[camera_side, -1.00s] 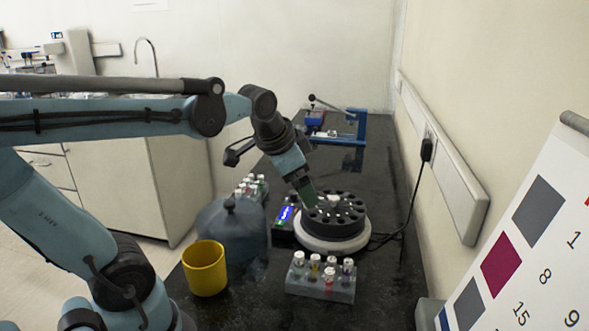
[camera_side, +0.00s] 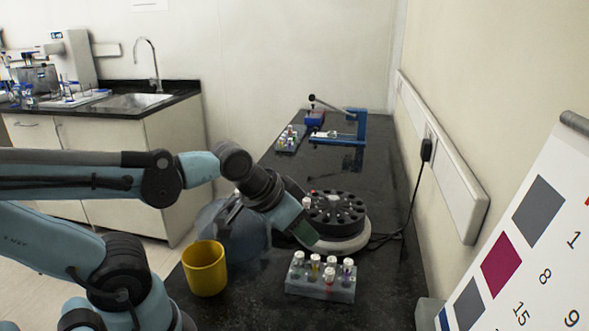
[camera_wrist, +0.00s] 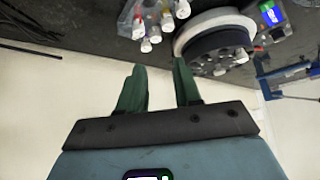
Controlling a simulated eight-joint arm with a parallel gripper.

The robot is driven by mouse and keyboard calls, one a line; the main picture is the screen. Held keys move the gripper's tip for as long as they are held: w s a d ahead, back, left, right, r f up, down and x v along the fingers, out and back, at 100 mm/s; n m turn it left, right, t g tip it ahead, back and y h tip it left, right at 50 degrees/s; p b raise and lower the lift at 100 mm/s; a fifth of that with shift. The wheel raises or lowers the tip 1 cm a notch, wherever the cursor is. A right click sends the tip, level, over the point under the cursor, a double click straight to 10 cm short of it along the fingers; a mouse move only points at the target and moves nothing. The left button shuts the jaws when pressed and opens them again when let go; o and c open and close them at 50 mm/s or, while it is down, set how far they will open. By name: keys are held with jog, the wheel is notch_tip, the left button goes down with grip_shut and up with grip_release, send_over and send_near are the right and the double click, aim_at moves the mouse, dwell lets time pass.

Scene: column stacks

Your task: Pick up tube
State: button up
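A clear rack (camera_side: 300,289) holds several capped tubes (camera_side: 330,273) at the front of the bench. It also shows at the top of the wrist view, with white-capped tubes (camera_wrist: 146,46) beyond my fingertips. My gripper (camera_side: 310,240) is tilted down, behind the rack and in front of the rotor, apart from the tubes. In the wrist view my gripper (camera_wrist: 158,72) has its two green fingers spread with nothing between them. A pale cap (camera_side: 306,203) shows at the left edge of the rotor; I cannot tell whether it sits in a slot.
The black slotted rotor (camera_side: 338,210) on its white base stands behind my gripper. A yellow cup (camera_side: 204,268) and a grey-blue domed vessel (camera_side: 235,240) stand left. A blue-framed device (camera_side: 360,125) and another tube rack (camera_side: 290,139) are farther back. The bench right of the front rack is clear.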

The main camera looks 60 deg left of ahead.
jog(key=w+a+r+m+g, duration=0.1)
jog(key=w+a+r, duration=0.25)
jog(key=a, duration=0.35)
jog(key=w+a+r+m+g, duration=0.1)
jog(key=w+a+r, duration=0.1)
jog(key=w+a, duration=0.35)
jog(key=w+a+r+m+g, duration=0.1)
jog(key=w+a+r, duration=0.15)
jog(key=a, duration=0.65)
jog(key=s+a+f+m+h, duration=0.1)
jog(key=s+a+f, duration=0.1)
jog(key=a, duration=0.6)
jog(key=s+a+f+m, duration=0.1)
jog(key=s+a+f, duration=0.15)
jog(key=a, duration=0.55)
jog(key=s+a+f+m+h, duration=0.1)
jog(key=s+a+f, duration=0.15)
jog(key=a, duration=0.55)
jog(key=x, duration=1.2)
jog(key=shift+d, duration=0.2)
grip_shut()
